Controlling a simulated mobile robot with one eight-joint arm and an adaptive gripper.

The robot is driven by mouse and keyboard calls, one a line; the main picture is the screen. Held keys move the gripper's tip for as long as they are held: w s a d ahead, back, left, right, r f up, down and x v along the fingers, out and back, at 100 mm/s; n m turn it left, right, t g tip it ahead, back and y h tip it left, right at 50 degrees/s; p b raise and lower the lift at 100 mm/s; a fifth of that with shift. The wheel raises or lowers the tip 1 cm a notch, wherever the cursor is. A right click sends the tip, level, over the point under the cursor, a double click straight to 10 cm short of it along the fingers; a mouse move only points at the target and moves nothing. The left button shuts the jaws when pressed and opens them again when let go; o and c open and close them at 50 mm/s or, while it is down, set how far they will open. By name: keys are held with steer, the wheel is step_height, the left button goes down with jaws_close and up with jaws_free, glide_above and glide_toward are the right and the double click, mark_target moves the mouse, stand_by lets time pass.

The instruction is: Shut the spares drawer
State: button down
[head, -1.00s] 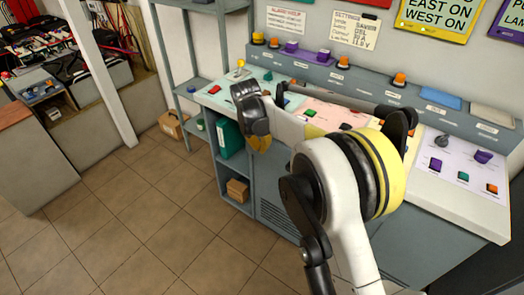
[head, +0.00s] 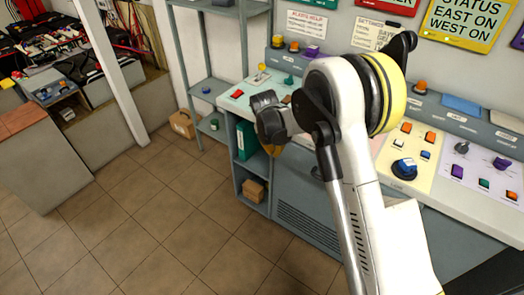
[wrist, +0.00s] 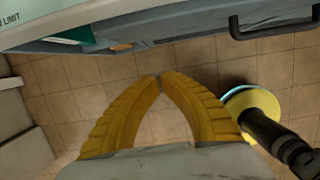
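My gripper (head: 270,150) hangs in front of the left part of the grey console, near the open shelf bay, in the head view. In the wrist view its two yellow fingers (wrist: 160,77) converge with their tips almost touching. Nothing shows between them, and bare floor lies beyond. A black bar handle (wrist: 290,22) shows on a grey front at the top right of the wrist view, apart from the fingers. I cannot tell whether it belongs to the spares drawer. No drawer label is readable, and my arm hides part of the console front in the head view.
The console's sloped top (head: 415,150) carries several knobs and buttons. A green binder (head: 245,138) and a small cardboard box (head: 254,190) sit in its shelf bay. Metal shelving (head: 212,80) stands left of it. The tiled floor (head: 140,225) in front is clear.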

steer(key=w+d+f+b, duration=0.1)
steer(key=f, duration=0.1)
steer(key=w+d+f+b, duration=0.1)
steer(key=f, duration=0.2)
steer(key=w+d+f+b, duration=0.1)
steer(key=w+f, duration=0.1)
steer(key=f, duration=0.1)
steer(key=shift+w+d+r+b, duration=0.1)
steer(key=shift+w+d+b, duration=0.2)
steer(key=shift+w, duration=0.1)
